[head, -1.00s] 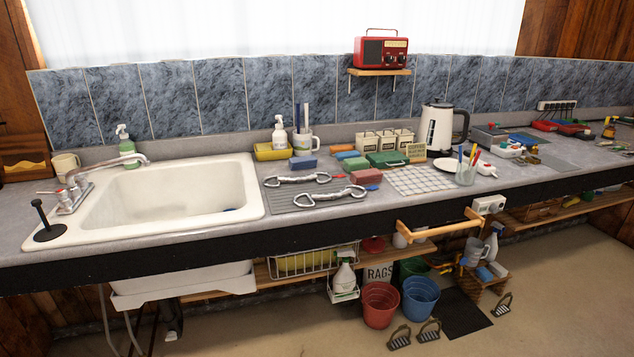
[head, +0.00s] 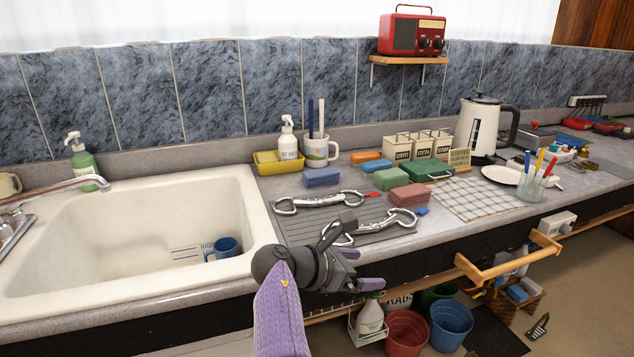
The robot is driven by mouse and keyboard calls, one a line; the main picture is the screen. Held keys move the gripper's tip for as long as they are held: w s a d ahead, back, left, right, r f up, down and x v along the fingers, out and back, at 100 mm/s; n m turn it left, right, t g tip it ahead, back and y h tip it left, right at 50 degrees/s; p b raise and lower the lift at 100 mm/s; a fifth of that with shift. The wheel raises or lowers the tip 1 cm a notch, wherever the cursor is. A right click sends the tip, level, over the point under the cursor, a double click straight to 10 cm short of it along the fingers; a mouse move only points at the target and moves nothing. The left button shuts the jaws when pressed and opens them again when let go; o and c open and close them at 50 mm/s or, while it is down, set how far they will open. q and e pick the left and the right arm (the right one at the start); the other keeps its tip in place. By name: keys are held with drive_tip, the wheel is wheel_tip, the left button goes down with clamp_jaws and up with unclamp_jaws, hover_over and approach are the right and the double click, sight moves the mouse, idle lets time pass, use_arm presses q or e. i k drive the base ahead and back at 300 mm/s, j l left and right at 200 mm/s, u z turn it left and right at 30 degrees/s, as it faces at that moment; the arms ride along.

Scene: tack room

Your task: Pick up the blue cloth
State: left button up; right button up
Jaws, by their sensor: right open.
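The blue cloth (head: 322,177) looks like a small folded block. It lies on the grey counter right of the sink, in front of the white spray bottle and the mug. My right gripper (head: 357,251), dark grey with a purple sleeve on its arm, is over the counter's front edge, nearer to me and a little right of the cloth. Its jaws are open and empty, apart from the cloth. The silver bits on the ribbed mat lie between them. My left gripper is not in view.
Two metal bits (head: 318,202) lie on the grey drain mat (head: 290,229). A yellow tray with a white bottle (head: 288,143) and a brush mug (head: 318,151) stand behind the cloth. Green (head: 390,179) and red (head: 411,196) blocks sit to its right. The sink (head: 120,240) is left.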

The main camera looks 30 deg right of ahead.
sight(328, 176)
drive_tip(key=i, duration=1.4)
